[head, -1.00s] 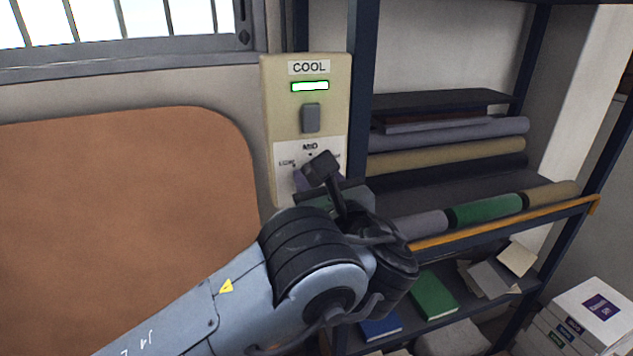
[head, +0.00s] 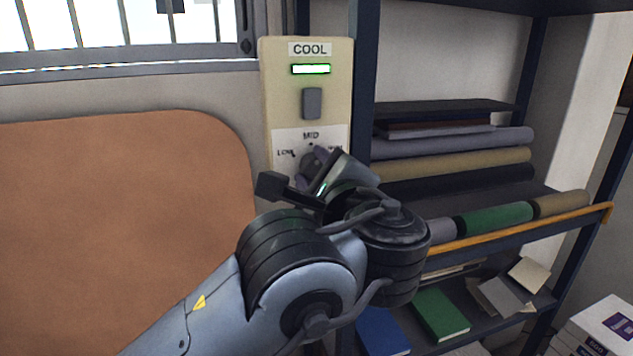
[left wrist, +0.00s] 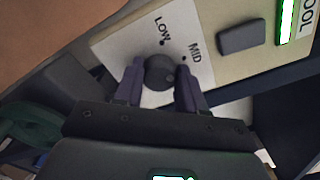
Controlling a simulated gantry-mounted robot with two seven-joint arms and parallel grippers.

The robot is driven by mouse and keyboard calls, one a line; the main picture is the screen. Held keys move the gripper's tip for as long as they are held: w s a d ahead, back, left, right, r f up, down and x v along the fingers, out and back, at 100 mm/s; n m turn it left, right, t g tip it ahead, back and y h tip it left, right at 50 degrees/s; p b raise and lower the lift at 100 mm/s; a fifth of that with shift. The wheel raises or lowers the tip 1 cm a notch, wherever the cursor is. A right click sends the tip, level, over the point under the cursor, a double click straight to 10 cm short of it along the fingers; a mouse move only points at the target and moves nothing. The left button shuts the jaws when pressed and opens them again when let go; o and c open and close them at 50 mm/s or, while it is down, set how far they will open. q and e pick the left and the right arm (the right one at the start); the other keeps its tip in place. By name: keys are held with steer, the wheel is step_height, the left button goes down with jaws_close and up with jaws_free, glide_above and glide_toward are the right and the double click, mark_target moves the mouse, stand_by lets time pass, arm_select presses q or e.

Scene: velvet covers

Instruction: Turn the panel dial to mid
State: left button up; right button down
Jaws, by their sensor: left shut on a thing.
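The cream control panel (head: 342,88) on the wall has a COOL label, a lit green-edged bar and a grey switch (head: 312,103). Its white dial plate (head: 290,139) carries LOW and MID marks; the right-hand label is mostly hidden. The dark round dial (left wrist: 160,72) sits between the two purple fingers of my left gripper (left wrist: 160,84), which is shut on it. The dial's pointer is not clear. In the head view my left gripper (head: 318,166) is at the plate, and my wrist covers its lower part. My right gripper is out of view.
A dark metal shelf unit (head: 362,90) stands just right of the panel, with fabric rolls (head: 495,217) and books (head: 440,313). A brown board (head: 120,220) is on the wall to the left, below a barred window (head: 100,30).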

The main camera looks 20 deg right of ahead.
arm_select(q)
steer(key=shift+n+b, duration=0.45)
steer(key=shift+n, duration=0.45)
steer(key=o, duration=1.1)
steer(key=shift+c, duration=0.2)
steer(key=shift+s, duration=0.15)
